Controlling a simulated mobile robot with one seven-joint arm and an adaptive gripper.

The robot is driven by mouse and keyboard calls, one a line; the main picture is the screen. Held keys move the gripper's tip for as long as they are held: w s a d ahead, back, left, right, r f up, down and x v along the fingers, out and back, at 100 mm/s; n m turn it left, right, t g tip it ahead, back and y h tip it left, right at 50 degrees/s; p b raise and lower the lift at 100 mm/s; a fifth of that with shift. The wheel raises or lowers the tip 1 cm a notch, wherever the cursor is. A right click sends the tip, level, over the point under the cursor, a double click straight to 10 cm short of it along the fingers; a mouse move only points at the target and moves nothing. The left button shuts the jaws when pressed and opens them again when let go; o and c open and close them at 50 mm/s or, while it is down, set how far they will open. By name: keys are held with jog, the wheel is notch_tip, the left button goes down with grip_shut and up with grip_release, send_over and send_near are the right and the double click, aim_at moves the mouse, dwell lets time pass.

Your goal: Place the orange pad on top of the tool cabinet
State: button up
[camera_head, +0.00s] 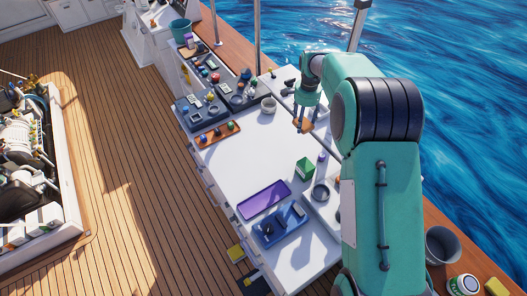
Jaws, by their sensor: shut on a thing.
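My gripper (303,119) points down at the upper middle of the view, over the far right part of the white tool cabinet (238,172). A small orange piece, seemingly the orange pad (306,126), shows between its fingertips, and the gripper is shut on it. The fingers hide part of the pad. Whether it touches the surface below or hangs above it, I cannot tell. The cabinet has a broad white top and drawers along its left side.
An orange tray (205,139) with small items, a grey cup (268,105), a green box (305,169), a purple tray (264,200) and a blue tray (282,226) stand on the top. Its middle is clear. Dark trays (238,95) lie at the far end.

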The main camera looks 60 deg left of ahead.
jog(key=shift+s+a, duration=0.65)
jog(key=shift+s, duration=0.15)
notch_tip(320, 180, down, 4)
jog(key=shift+w+d+r, duration=0.1)
jog(key=shift+w, duration=0.05)
jog(key=shift+f, duration=0.6)
send_over(294, 148)
jog(key=shift+w+f, duration=0.15)
jog(key=shift+f, duration=2.95)
jog(key=shift+f+p, duration=0.35)
jog(key=shift+f, duration=1.55)
